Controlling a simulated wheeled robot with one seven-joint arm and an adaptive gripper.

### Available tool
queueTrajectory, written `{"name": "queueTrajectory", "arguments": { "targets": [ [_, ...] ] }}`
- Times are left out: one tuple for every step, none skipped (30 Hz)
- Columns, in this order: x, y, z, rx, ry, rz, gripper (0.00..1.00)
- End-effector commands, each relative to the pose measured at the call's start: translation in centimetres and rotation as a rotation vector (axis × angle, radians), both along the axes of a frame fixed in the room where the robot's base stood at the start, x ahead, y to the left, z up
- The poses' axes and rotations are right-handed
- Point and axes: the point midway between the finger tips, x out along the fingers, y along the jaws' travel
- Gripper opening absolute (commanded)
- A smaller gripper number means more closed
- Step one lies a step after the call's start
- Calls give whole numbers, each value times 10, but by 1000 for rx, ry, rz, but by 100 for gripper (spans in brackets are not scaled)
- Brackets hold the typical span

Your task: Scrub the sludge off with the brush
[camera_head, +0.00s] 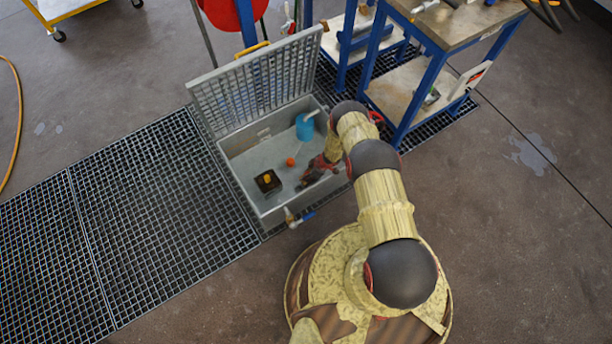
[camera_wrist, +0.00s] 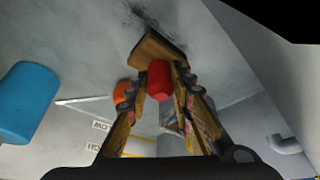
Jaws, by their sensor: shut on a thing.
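My gripper (camera_wrist: 162,90) is shut on the brush's red handle (camera_wrist: 159,80) in the wrist view. The brush's wooden head (camera_wrist: 158,46) with its dark edge sticks out beyond the fingertips. The sludge (camera_wrist: 145,17) shows as dark streaks on the grey surface just past the brush head. I cannot tell whether the bristles touch it. In the head view my gripper (camera_head: 316,170) is inside the open grey tank (camera_head: 246,185), near its right wall. The brush is mostly hidden there, and I cannot make out the sludge.
A blue cylinder (camera_head: 305,127), an orange round thing (camera_head: 291,161) and a black box with a yellow part (camera_head: 268,181) are in the tank. The grated lid (camera_head: 255,85) stands open behind. A blue-framed bench (camera_head: 425,95) is close on the right. A valve (camera_head: 297,218) juts from the front.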

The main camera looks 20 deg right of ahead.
Motion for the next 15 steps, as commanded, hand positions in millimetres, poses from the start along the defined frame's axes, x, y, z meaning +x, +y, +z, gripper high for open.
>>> {"name": "queueTrajectory", "arguments": {
  "targets": [
    [-10, -6, -9, -4, 14, -4, 0],
    [-10, -8, -9, -3, 13, -6, 0],
    [-9, -10, -9, -3, 13, -6, 0],
    [-8, -12, -9, -3, 13, -6, 0],
    [-8, -14, -8, -3, 13, -6, 0],
    [-6, -16, -8, -4, 12, -7, 0],
    [-6, -18, -8, -3, 12, -6, 0],
    [-5, -20, -7, -3, 11, -5, 0],
    [-5, -21, -7, -3, 12, -5, 0],
    [-4, -22, -7, -3, 12, -6, 0],
    [-4, -22, -7, -3, 12, -6, 0],
    [-4, -23, -7, -3, 12, -6, 0],
    [-4, -23, -7, -3, 12, -6, 0],
    [-3, -24, -6, -3, 12, -6, 0],
    [-3, -25, -6, -2, 11, -6, 0]
  ]
}}
